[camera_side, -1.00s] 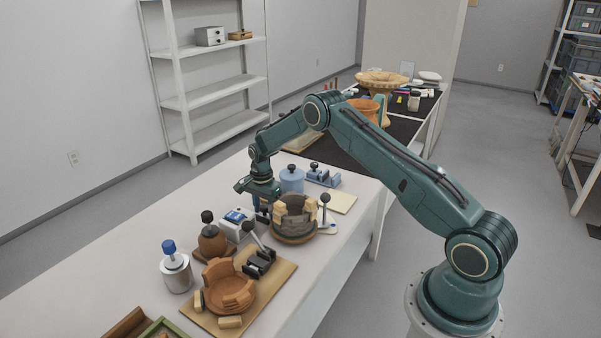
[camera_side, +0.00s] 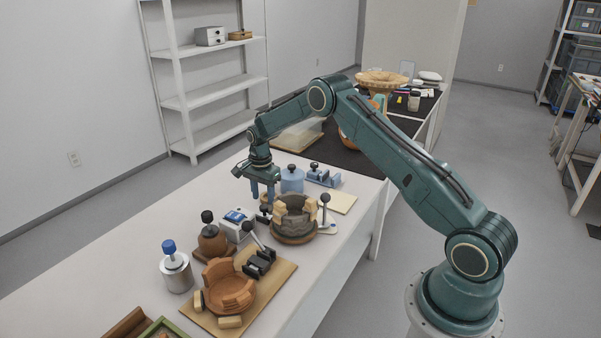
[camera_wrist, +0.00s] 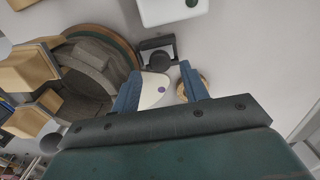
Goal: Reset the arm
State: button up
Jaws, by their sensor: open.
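My gripper (camera_side: 263,191) is open and empty, with its two blue fingers pointing down above the table, behind and to the left of the grey vessel (camera_side: 293,228). In the wrist view the fingers (camera_wrist: 160,92) stand apart with nothing held between them. The grey vessel with wooden blocks (camera_wrist: 88,75) is at the left of the wrist view.
An orange bowl (camera_side: 229,287) sits on a wooden board at the front. A brown jar (camera_side: 211,240), a white box (camera_side: 238,222), a metal canister (camera_side: 177,273) and a blue jar (camera_side: 292,180) stand nearby.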

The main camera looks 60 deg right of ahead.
jog(key=shift+r, duration=0.15)
jog(key=shift+a+r, duration=0.1)
jog(key=shift+r, duration=0.2)
jog(key=s+a+r+n+t, duration=0.1)
jog(key=s+a+r+n, duration=0.25)
jog(key=r, duration=0.55)
jog(key=s+a+r+n+t, duration=0.1)
jog(key=s+a+r+n, duration=0.1)
jog(key=s+a+r, duration=0.45)
jog(key=s+a+r+n+t, duration=0.1)
jog(key=s+r+n, duration=0.2)
jog(key=r, duration=0.8)
jog(key=s+a+r+n+t, duration=0.1)
jog(key=s+a+r+n, duration=0.15)
jog(key=s, duration=0.45)
jog(key=s+a+r+n, duration=0.2)
jog(key=s+r, duration=0.1)
jog(key=s, duration=0.3)
jog(key=s+a+f+n+t, duration=0.1)
jog(key=s+n, duration=0.4)
jog(key=s, duration=0.8)
jog(key=shift+s+a+f+t, duration=0.15)
jog(key=shift+a+f+t, duration=0.15)
jog(key=shift+a+f, duration=0.4)
